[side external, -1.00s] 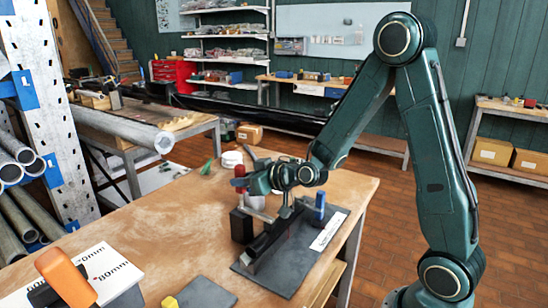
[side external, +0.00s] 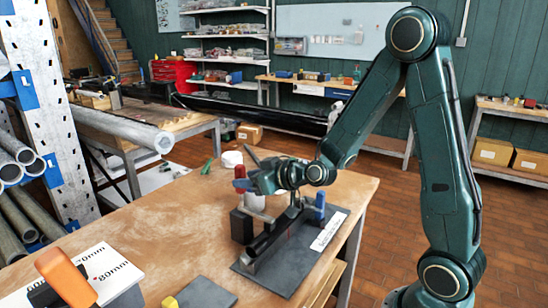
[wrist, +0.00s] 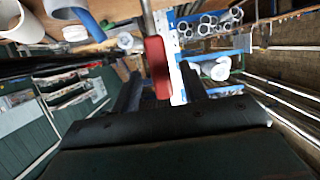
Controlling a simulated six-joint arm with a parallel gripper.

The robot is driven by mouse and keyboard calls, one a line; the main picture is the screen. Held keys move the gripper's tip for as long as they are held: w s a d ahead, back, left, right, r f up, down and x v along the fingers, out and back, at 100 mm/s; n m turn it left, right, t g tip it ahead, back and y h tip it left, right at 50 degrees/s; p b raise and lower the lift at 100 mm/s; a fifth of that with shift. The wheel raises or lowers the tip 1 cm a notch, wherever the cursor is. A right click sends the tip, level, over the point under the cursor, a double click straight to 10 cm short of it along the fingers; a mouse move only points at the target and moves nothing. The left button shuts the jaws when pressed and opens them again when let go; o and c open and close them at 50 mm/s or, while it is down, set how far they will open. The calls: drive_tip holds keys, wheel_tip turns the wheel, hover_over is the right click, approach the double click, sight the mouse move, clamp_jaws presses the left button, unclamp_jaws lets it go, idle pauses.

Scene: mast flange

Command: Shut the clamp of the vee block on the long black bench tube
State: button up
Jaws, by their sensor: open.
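The black tube (side external: 268,239) lies in the vee block on a dark plate (side external: 290,279) on the bench. A red clamp handle (side external: 240,171) stands upright at the far left of the tube, next to my gripper (side external: 245,185). In the wrist view the red handle (wrist: 157,67) shows between the two dark fingers of my gripper (wrist: 160,88), with gaps on both sides. My gripper is open. My wrist hides part of the clamp and the far end of the tube, so I cannot tell how the clamp arm sits.
A blue upright handle (side external: 320,204) stands on the plate's far right, near a white label (side external: 328,231). A black block (side external: 241,225) stands left of the tube. A white round piece (side external: 232,159) lies behind. The bench's left middle (side external: 150,225) is clear.

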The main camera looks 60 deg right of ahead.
drive_tip(key=v, duration=0.3)
drive_tip(key=shift+r, duration=0.25)
wheel_tip(320, 180, up, 6)
drive_tip(key=shift+r, duration=0.25)
drive_tip(key=shift+a, duration=0.1)
idle(0.3)
drive_tip(key=s+a+g, duration=0.3)
drive_tip(key=s+g, duration=0.1)
drive_tip(key=s, duration=0.8)
drive_tip(key=s+a+g, duration=0.2)
drive_tip(key=s+g, duration=0.2)
drive_tip(key=s, duration=0.9)
drive_tip(key=shift+a, duration=0.4)
drive_tip(key=shift+s+r, duration=0.1)
